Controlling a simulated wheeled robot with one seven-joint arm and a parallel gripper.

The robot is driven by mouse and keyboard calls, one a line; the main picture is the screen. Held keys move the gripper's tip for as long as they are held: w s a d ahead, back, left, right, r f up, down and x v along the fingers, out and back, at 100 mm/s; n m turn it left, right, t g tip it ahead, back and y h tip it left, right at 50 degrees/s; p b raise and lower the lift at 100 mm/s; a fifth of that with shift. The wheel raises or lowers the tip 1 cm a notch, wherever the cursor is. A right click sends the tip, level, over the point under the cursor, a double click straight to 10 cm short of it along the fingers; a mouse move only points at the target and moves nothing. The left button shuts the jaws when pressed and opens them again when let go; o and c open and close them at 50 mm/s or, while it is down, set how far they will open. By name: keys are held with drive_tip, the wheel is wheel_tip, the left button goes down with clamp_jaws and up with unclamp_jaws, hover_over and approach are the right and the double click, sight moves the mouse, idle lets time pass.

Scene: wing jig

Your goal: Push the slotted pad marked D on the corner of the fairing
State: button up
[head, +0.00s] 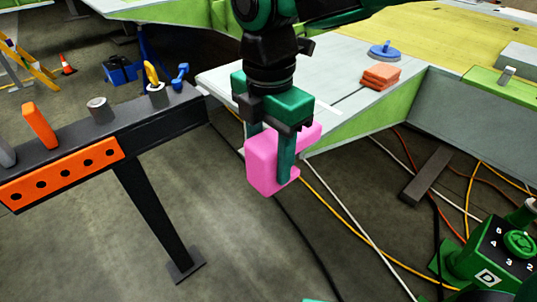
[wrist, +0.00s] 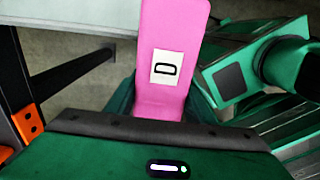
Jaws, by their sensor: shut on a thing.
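The pink slotted pad (head: 262,172) is in my gripper (head: 273,160), which is shut on it with a green finger on its near side. In the wrist view the pad (wrist: 165,105) carries a white label with a black D, seen turned sideways. The pale grey panel with lime-green edges, which looks like the fairing (head: 318,62), lies behind the gripper in the head view. Its front corner is partly hidden by the gripper and pad. I cannot tell whether the pad touches the panel.
A dark beam (head: 140,118) at left carries upright tools and an orange holed strip (head: 62,174). Orange blocks (head: 380,76) and a blue disc (head: 384,50) sit on the panel. A green dial box (head: 490,255), also marked D, stands at lower right. Cables cross the floor.

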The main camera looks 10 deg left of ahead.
drive_tip(key=shift+w+d+f, duration=0.15)
drive_tip(key=shift+w+d, duration=1.4)
drive_tip(key=shift+w, duration=0.25)
drive_tip(key=o, duration=1.3)
drive_tip(key=shift+c, duration=0.2)
drive_tip(key=shift+w, duration=0.1)
drive_tip(key=shift+r, duration=0.4)
drive_tip(key=r, duration=1)
drive_tip(key=shift+s, duration=0.2)
